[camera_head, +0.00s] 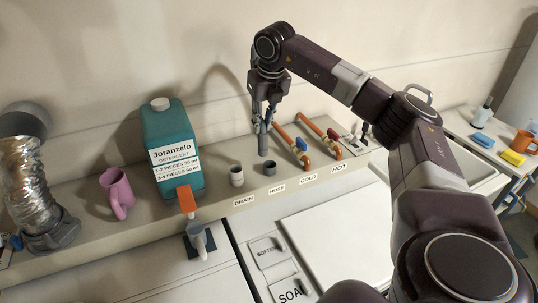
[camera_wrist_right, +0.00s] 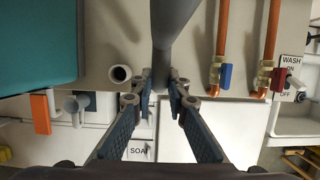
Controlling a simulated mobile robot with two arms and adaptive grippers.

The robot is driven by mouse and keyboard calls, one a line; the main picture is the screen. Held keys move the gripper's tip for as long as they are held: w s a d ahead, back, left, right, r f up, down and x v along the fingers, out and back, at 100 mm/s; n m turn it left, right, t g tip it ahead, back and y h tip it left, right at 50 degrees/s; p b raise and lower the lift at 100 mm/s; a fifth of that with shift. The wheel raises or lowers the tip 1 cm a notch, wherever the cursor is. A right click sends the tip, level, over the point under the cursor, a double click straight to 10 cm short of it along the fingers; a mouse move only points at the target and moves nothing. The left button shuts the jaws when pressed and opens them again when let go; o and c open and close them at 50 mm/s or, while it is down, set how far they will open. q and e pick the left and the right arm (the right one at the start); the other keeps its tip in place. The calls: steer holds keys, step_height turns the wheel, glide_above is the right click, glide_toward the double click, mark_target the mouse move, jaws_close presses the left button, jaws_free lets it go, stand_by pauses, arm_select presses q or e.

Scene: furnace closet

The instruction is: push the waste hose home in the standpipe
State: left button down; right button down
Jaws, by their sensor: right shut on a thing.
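The grey waste hose (camera_head: 263,142) hangs upright, its lower end close to the ledge by the HOSE label. My right gripper (camera_head: 265,106) is shut on it from above. In the right wrist view the hose (camera_wrist_right: 174,25) runs down between the fingers (camera_wrist_right: 161,77), which hide its lower part. The standpipe, a short pale pipe with an open dark mouth (camera_head: 236,176), stands left of the hose above the DRAIN label. It also shows in the wrist view (camera_wrist_right: 120,74), left of the fingers. The hose is apart from the standpipe. My left gripper is not in view.
Copper pipes with a blue valve (camera_head: 302,143) and a red valve (camera_head: 333,134) are close on the right. A teal detergent jug (camera_head: 172,135) and pink mug (camera_head: 118,192) stand left. The wall is behind.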

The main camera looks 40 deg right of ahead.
steer(key=w+a, duration=0.2)
steer(key=a, duration=0.6)
steer(key=shift+w+a+p, duration=0.35)
steer(key=shift+w+p, duration=0.05)
steer(key=shift+p, duration=0.05)
stand_by(0.7)
stand_by(1.4)
steer(key=shift+f+b, duration=2.1)
steer(key=shift+f, duration=0.65)
steer(key=c, duration=1.8)
jaws_free()
steer(key=p+v, duration=0.4)
steer(key=v, duration=0.4)
steer(key=shift+c, duration=0.5)
